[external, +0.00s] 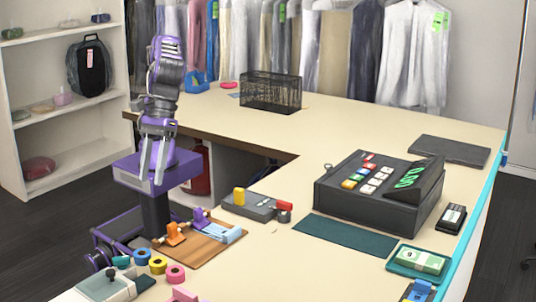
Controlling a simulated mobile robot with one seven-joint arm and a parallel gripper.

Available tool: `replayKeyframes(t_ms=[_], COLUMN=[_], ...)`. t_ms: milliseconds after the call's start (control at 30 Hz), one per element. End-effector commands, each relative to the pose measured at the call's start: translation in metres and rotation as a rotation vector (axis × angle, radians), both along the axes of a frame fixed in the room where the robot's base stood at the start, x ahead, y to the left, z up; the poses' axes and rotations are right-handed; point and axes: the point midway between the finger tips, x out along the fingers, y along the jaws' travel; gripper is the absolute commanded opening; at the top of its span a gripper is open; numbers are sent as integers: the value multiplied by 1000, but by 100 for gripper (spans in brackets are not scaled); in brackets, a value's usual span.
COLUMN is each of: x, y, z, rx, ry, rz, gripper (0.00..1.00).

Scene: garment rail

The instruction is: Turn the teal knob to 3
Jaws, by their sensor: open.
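My gripper (151,176) is open and empty, pointing down in the air at the left, above my own purple base. A small teal round piece (121,262) shows at the front left of the counter, below my gripper in the picture and well apart from it. I cannot tell whether it is the teal knob or a roll like the blue, yellow and pink ones beside it. No numbers or pointer can be read. A grey-green device with a pale top (107,285) lies just in front of it.
A wooden board (205,250) with orange and purple pieces lies near my base. Behind it sits a grey box (254,208) with yellow and red parts. A dark cash register (375,195), a green mat (345,234) and a black wire basket (271,92) stand on the counter (330,125).

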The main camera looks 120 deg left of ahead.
Motion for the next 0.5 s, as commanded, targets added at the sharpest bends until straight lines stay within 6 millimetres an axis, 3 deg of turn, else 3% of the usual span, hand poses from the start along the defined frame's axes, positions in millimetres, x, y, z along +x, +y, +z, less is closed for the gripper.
replayKeyframes(t_ms=[500], x=[65], y=[65], z=[53], rx=[-38], ry=[-222], rz=[15], gripper=[51])
